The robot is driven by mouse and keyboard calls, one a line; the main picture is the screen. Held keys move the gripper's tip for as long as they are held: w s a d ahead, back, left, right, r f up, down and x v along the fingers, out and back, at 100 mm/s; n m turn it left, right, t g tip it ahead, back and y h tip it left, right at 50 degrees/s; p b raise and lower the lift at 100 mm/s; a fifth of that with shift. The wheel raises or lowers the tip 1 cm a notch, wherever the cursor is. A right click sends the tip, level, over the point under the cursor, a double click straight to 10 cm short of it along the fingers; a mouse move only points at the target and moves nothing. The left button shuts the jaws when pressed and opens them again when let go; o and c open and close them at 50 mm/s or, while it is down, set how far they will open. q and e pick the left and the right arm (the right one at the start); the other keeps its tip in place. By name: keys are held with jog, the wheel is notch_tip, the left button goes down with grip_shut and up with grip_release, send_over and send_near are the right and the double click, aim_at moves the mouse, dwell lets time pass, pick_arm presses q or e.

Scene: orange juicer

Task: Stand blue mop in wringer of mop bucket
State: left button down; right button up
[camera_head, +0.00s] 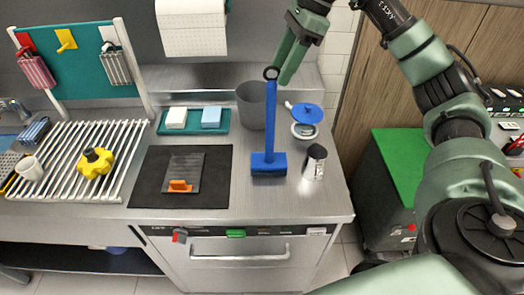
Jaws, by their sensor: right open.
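The blue mop (270,125) has a wide blue head on the steel counter and a straight handle rising to a dark ring at its top. It looks upright. My right gripper (282,66) reaches down from above, open, with its fingertips close beside the ring; I cannot tell whether they touch it. A grey bucket (250,108) stands behind and left of the handle, partly hidden by the mop. I cannot make out a wringer on it. My left gripper is not in view.
A metal cup (314,162) stands right of the mop head, and a blue-lidded container (306,113) behind it. A black mat (150,190) with a scraper lies to the left. A teal tray (193,121) holds two sponges. A yellow object (96,163) sits on the white rack (62,185).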

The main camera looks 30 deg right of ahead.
aim_at(271, 92)
jog(key=f+p, duration=0.1)
jog(key=a+f, duration=0.1)
jog(key=f, duration=0.1)
jog(key=shift+s+a+f+p, duration=0.1)
jog(key=shift+s+a+p, duration=0.1)
jog(key=shift+p, duration=0.2)
jog(key=x, duration=0.2)
jog(key=shift+w+a+f+p, duration=0.2)
jog(key=shift+w+f+p, duration=0.05)
jog(key=shift+p, duration=0.1)
jog(key=shift+w+a+f, duration=0.1)
jog(key=shift+a+f, duration=0.05)
jog(key=shift+f, duration=0.15)
jog(key=shift+c, duration=0.3)
grip_shut()
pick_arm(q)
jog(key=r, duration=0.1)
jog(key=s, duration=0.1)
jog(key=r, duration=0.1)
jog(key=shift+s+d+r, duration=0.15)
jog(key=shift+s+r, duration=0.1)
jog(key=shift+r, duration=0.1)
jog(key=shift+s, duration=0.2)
